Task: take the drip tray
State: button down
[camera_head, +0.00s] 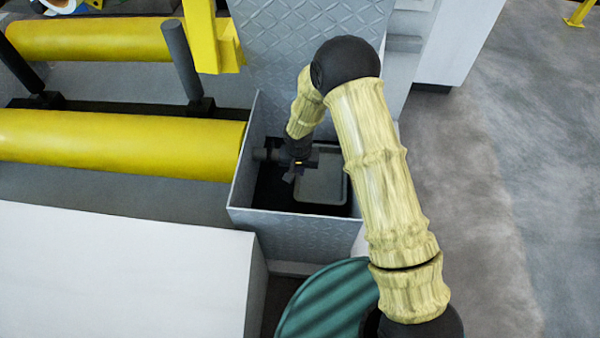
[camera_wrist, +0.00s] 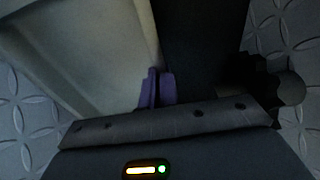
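The drip tray (camera_head: 322,186) is a shallow, pale grey tray with rounded corners, lying low inside a metal box. It fills the upper left of the wrist view (camera_wrist: 85,50). My gripper (camera_head: 291,176) reaches down into the box at the tray's left edge. In the wrist view its two purple fingers (camera_wrist: 157,88) are close together, one on each side of the tray's thin rim, and look shut on it. The fingertips' contact is dark and partly hidden. My arm covers part of the box's right side in the head view.
The box (camera_head: 290,227) has diamond-plate walls close around the tray and gripper. A dark cylindrical part (camera_wrist: 290,87) shows beside the gripper. Yellow rollers (camera_head: 120,145) and a dark post (camera_head: 181,60) stand left. A white block (camera_head: 120,270) is in front. Open floor lies right.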

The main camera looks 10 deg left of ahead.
jog(key=shift+r+p, duration=0.3)
jog(key=shift+r, duration=1)
